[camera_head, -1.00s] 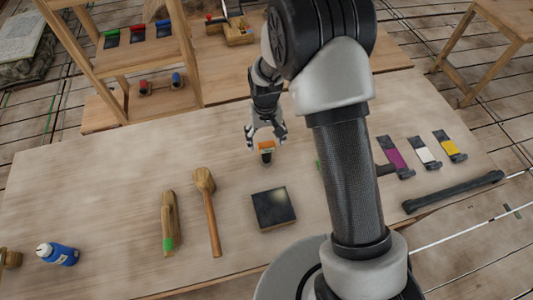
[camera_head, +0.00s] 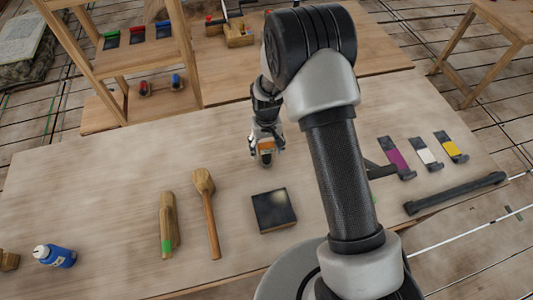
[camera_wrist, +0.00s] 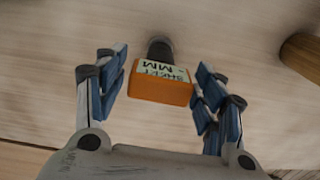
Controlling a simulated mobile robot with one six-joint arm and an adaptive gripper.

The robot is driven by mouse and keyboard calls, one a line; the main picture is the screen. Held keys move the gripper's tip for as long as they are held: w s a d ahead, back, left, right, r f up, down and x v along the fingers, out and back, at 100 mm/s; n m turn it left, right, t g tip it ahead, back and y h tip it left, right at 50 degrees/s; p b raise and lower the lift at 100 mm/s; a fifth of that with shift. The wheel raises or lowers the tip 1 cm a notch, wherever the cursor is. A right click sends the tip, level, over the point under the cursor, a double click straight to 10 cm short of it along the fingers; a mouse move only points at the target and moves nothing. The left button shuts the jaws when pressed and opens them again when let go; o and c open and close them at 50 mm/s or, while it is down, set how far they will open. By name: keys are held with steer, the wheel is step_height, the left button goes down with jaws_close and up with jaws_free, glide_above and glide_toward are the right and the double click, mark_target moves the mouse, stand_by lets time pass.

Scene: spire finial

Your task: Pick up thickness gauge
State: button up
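The thickness gauge is a small orange block with a pale label reading "SHEET MM" and a dark round end. In the wrist view the gauge (camera_wrist: 160,86) sits centred between my fingers. In the head view the gauge (camera_head: 266,147) shows at the back middle of the table, partly covered by my gripper (camera_head: 267,150). My gripper (camera_wrist: 161,88) is open, with one blue-padded finger on each side of the block.
On the table (camera_head: 100,190) are a wooden spoon-shaped tool (camera_head: 207,210), a green-tipped wooden tool (camera_head: 167,225), a dark square block (camera_head: 273,210), a blue bottle (camera_head: 57,256) and a black bar (camera_head: 455,193). A wooden shelf (camera_head: 120,60) stands at the back left.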

steer(key=c, duration=1)
steer(key=shift+o, duration=0.2)
steer(key=shift+r, duration=0.2)
